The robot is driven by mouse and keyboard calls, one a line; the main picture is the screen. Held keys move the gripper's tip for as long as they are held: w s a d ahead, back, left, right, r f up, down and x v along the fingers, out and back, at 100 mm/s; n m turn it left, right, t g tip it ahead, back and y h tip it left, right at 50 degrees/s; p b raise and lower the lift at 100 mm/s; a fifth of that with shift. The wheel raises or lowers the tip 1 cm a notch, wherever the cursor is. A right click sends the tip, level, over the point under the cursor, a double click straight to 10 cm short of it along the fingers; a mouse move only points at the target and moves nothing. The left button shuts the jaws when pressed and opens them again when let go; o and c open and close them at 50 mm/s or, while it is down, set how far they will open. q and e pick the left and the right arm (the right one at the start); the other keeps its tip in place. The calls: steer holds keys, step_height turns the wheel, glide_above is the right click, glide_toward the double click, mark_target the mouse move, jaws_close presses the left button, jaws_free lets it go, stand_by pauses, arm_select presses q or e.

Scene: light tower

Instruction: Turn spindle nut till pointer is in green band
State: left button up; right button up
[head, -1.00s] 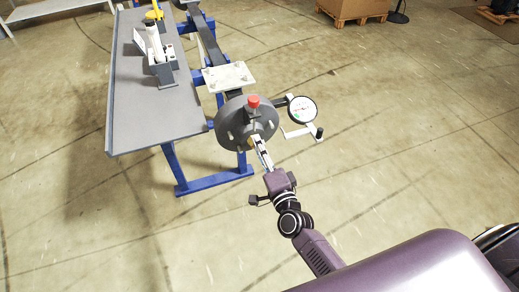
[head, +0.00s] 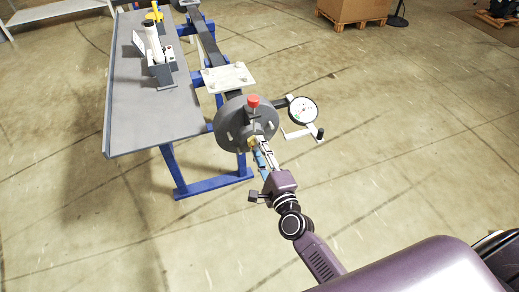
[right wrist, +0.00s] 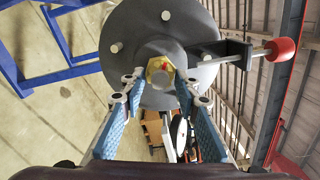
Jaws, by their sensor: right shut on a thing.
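The spindle nut (right wrist: 160,72) is a brass hex nut at the centre of a dark grey round flange (right wrist: 116,22) with pale studs. My right gripper (right wrist: 161,84) is shut on the nut, one blue-padded finger on each side. In the head view my right gripper (head: 259,145) reaches the flange (head: 232,118) from the front. The round white dial gauge (head: 303,110) is on a bracket right of the flange. Its pointer and green band are too small to read with certainty. My left gripper is not in view.
A white crank-like arm (head: 298,133) sticks out below the gauge. A grey bench (head: 140,100) on blue legs stands left. Floor at the right is clear.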

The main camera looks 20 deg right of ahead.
steer(key=o, duration=1.2)
steer(key=shift+c, duration=0.2)
steer(key=s, duration=1.2)
steer(key=shift+d, duration=0.2)
steer(key=shift+f, duration=0.1)
steer(key=s+f+n+g, duration=0.3)
steer(key=s+f+n, duration=0.1)
steer(key=f, duration=0.7)
steer(key=s+f+n+g+y, duration=0.1)
steer(key=s+f+n+g, duration=0.3)
steer(key=f, duration=0.7)
steer(key=s+f+n+g, duration=0.1)
steer(key=s+f+n, duration=0.3)
steer(key=f, duration=0.6)
steer(key=s+d+f+n+g, duration=0.1)
steer(key=s+f+n+g, duration=0.2)
steer(key=s+f, duration=0.3)
steer(key=s+d+f+n+g+h, duration=0.1)
steer(key=s+d+f+n+g, duration=0.1)
steer(key=s+f, duration=0.4)
steer(key=s+d+f+n+g, duration=0.2)
steer(key=s+f+n+g, duration=0.2)
steer(key=s, duration=0.9)
steer(key=shift+s+d+f+n+h, duration=0.15)
steer(key=shift+s+f+n+h, duration=0.2)
steer(key=shift+f+n, duration=0.7)
